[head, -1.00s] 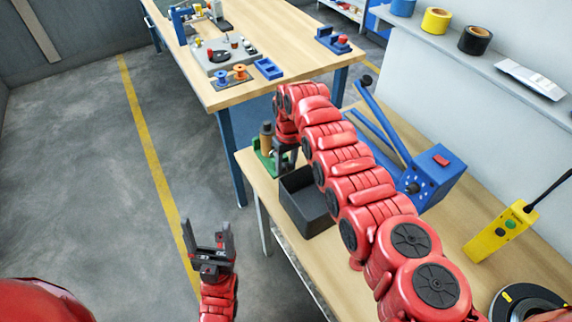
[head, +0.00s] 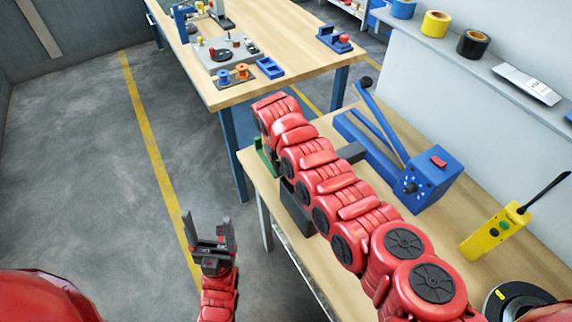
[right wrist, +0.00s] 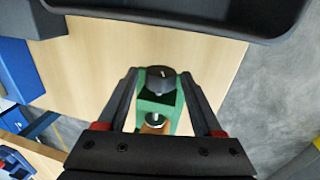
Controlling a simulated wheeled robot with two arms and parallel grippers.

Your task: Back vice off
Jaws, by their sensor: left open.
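The green vice (head: 266,157) stands at the far left corner of the near bench, mostly hidden behind my right arm in the head view. In the right wrist view the vice (right wrist: 172,108) has a dark round knob (right wrist: 160,79) and a silvery screw. An orange-brown piece (right wrist: 155,128) shows below it, partly hidden by my gripper. My right gripper (right wrist: 160,74) is open, its fingers apart on either side of the vice and knob; contact cannot be told. My left gripper (head: 211,225) is open and empty, over the floor left of the bench.
A dark bin (head: 295,208) sits beside the vice at the bench edge, partly under my right arm. A blue lever machine (head: 432,180) and a yellow handset (head: 495,231) stand to the right. A second table (head: 230,97) with spools and fixtures is behind.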

